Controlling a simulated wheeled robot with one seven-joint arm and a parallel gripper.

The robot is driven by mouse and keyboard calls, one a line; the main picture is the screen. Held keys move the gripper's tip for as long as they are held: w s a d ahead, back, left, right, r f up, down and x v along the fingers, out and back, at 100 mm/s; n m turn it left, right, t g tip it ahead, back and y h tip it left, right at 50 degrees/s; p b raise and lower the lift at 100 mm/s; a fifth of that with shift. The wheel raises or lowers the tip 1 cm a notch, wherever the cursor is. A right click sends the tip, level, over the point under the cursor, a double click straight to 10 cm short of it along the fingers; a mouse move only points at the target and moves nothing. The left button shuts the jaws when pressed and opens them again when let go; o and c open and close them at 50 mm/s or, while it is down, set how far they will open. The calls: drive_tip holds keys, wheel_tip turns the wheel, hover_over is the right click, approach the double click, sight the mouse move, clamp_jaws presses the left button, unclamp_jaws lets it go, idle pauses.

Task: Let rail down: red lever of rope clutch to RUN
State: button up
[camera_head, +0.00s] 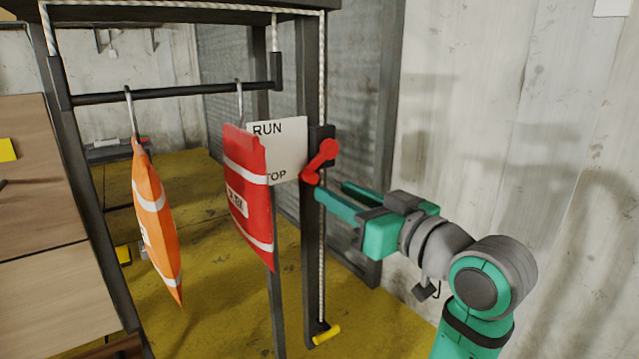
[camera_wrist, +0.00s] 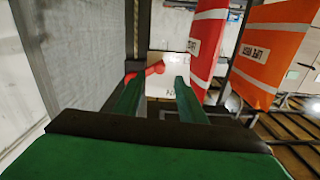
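The red lever (camera_head: 321,160) sits on the dark rope clutch (camera_head: 318,133) on the rack's upright post. It slants from upper right to lower left, its lower end near the STOP wording. The white sign (camera_head: 287,135) beside it reads RUN at the top and STOP, partly covered, at the bottom. My gripper (camera_head: 332,188) is open and empty just below and right of the lever. In the wrist view, the lever (camera_wrist: 149,71) shows just beyond the fingertips (camera_wrist: 157,83), close to the left finger. Whether they touch is unclear.
The rail (camera_head: 180,92) holds hanging orange (camera_head: 155,220) and red (camera_head: 248,195) bags; the red one is close left of the sign. A rope (camera_head: 322,250) runs down the post to a yellow cleat-like piece (camera_head: 326,334). A concrete wall (camera_head: 500,110) stands right.

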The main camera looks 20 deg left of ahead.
sight(314, 181)
drive_tip(key=x, duration=0.6)
drive_tip(key=shift+w+a, duration=0.2)
drive_tip(key=shift+a, duration=0.1)
drive_tip(key=shift+c, duration=0.6)
clamp_jaws()
